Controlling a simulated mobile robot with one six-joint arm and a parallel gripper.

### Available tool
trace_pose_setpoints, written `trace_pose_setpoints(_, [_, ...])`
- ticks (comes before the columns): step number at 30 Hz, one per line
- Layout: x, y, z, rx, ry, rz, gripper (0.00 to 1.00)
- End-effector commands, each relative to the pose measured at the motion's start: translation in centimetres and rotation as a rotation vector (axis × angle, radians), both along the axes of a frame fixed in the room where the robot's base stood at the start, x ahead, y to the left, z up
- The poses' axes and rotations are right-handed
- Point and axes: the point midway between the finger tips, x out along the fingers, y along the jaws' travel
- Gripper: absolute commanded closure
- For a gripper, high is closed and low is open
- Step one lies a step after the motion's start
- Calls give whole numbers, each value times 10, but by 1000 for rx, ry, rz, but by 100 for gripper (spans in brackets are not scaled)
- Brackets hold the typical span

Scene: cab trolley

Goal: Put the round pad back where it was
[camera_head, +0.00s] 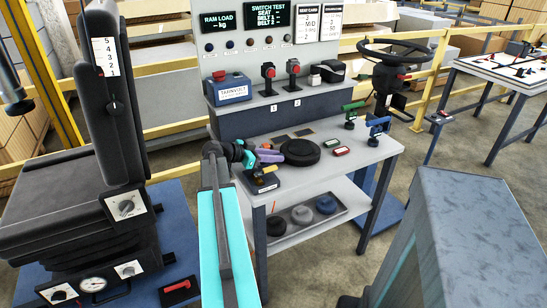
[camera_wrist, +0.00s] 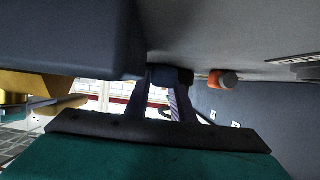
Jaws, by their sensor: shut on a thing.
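A black round pad (camera_head: 300,153) shows over the trolley's upper top in the head view, flat side up. My gripper (camera_head: 281,156) comes in from the left, with its purple fingers at the pad's left edge. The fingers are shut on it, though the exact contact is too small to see. In the wrist view my gripper (camera_wrist: 168,82) has a dark piece between its fingertips, and only a little of that piece shows. I cannot tell whether the pad rests on the trolley top or is slightly above it.
The trolley's lower shelf holds a tray (camera_head: 345,213) with a dark, a grey and a blue round piece. Red and green blocks (camera_head: 341,151) lie right of the pad. A dark box (camera_head: 258,181) stands in front. A seat (camera_head: 60,210) stands left, a grey cabinet (camera_head: 470,240) right.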

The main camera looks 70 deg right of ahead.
Motion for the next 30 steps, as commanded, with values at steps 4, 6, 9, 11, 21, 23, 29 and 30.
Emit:
trace_pose_setpoints(4, [0,0,-1,-1,1,0,100])
trace_pose_setpoints(6, [0,0,-2,-1,1,0,100])
trace_pose_setpoints(9, [0,0,-4,3,-3,0,73])
trace_pose_setpoints(11, [0,0,-4,3,-3,0,63])
trace_pose_setpoints(21, [1,1,-2,1,-2,1,60])
trace_pose_setpoints(23, [2,1,-2,1,-2,1,60])
trace_pose_setpoints(29, [11,9,3,0,-1,2,60])
trace_pose_setpoints(30, [14,12,4,0,-2,3,60])
